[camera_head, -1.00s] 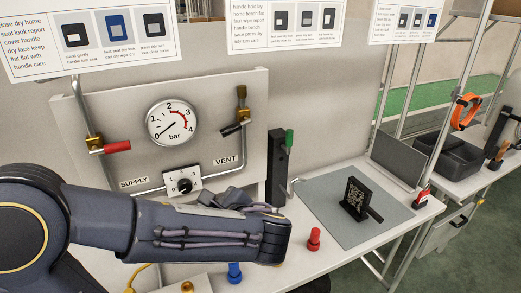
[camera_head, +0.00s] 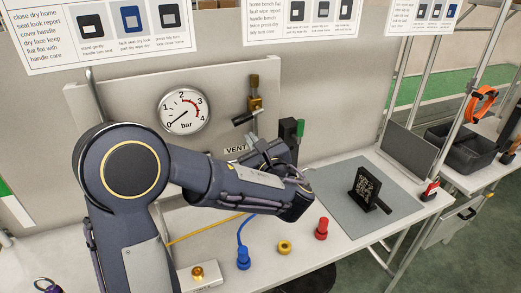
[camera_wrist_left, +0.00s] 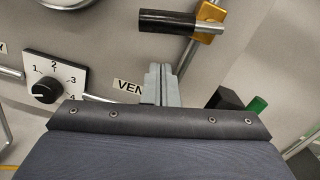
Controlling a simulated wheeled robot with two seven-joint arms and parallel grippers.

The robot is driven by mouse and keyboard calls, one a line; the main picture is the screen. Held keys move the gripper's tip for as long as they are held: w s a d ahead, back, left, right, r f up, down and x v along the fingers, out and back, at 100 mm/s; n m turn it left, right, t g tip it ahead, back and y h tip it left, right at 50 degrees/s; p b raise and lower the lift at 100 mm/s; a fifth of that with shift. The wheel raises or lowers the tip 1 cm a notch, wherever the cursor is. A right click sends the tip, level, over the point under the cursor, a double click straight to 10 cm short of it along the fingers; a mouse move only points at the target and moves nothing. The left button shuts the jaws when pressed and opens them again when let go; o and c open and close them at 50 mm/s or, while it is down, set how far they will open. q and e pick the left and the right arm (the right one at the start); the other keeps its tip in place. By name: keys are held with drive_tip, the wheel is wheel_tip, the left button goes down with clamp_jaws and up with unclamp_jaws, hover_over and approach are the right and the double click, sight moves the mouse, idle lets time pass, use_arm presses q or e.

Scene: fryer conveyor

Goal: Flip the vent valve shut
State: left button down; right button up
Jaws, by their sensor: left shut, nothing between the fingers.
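The vent valve is a brass body (camera_head: 254,103) with a black handle (camera_head: 243,118) on the right of the panel. The handle points left, crosswise to the pipe. In the wrist view the black handle (camera_wrist_left: 167,21) and brass body (camera_wrist_left: 206,22) are at the top. My left gripper (camera_head: 263,149) is below the valve, by the VENT label (camera_head: 236,149). Its fingers (camera_wrist_left: 161,84) are shut and empty, apart from the handle. My right gripper is not in view.
The gauge (camera_head: 183,111) reads near zero. A numbered knob (camera_wrist_left: 44,91) is left of the fingers. Red (camera_head: 321,229), yellow (camera_head: 285,247) and blue (camera_head: 243,258) fittings sit on the bench.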

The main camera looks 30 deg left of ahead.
sight(243, 119)
use_arm(q)
drive_tip(key=shift+s+a+r+p, duration=0.1)
drive_tip(key=shift+a+r+p, duration=0.1)
drive_tip(key=shift+r, duration=0.4)
drive_tip(key=shift+s+a+r+p, duration=0.1)
drive_tip(key=shift+a+r, duration=0.05)
drive_tip(key=shift+r, duration=0.4)
drive_tip(key=shift+s+a+r+m+p, duration=0.2)
drive_tip(key=shift+r+m+p, duration=0.2)
drive_tip(key=shift+m, duration=0.2)
drive_tip(key=shift+s+a+r+m+p, duration=0.1)
drive_tip(key=shift+s+r+m+p, duration=0.1)
drive_tip(key=shift+r+m+p, duration=0.3)
drive_tip(key=shift+f, duration=0.3)
